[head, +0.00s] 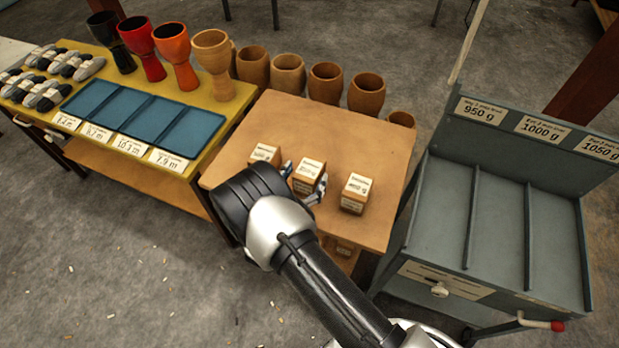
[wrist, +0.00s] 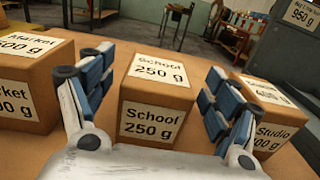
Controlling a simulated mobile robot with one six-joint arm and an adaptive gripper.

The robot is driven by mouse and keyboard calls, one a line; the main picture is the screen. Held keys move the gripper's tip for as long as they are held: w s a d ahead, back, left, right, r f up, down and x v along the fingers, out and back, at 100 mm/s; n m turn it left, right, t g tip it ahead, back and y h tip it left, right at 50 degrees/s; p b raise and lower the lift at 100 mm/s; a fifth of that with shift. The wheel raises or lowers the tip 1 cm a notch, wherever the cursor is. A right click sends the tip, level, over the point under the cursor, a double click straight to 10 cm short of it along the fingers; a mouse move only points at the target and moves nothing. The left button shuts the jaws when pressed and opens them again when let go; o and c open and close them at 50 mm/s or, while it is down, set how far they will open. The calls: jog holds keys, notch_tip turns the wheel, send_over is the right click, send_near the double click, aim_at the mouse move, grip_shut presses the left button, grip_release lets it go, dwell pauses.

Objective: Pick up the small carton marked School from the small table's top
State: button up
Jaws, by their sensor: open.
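The small carton marked School 250 g (wrist: 155,95) stands upright in the middle of the wrist view, on the small table's top (head: 235,165). In the head view it is the middle carton (head: 308,176) of three. My gripper (wrist: 155,100) is open, with one blue-padded finger on each side of this carton. In the wrist view some space shows between each finger and the carton's sides. In the head view my gripper (head: 305,185) is partly hidden behind my wrist. The carton's lower part is hidden in the wrist view.
A Market carton (wrist: 35,85) stands left of the School carton and a Studio carton (wrist: 270,110) right, both close to my fingers. Several wooden drum shells (head: 325,83) stand behind the small table. A grey divided cart (head: 500,220) is at right, a yellow table (head: 225,112) at left.

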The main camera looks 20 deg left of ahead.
jog(key=shift+w+d, duration=0.1)
jog(key=shift+w, duration=0.7)
jog(key=shift+c, duration=0.2)
jog(key=c, duration=1.3)
jog(key=shift+r, duration=0.1)
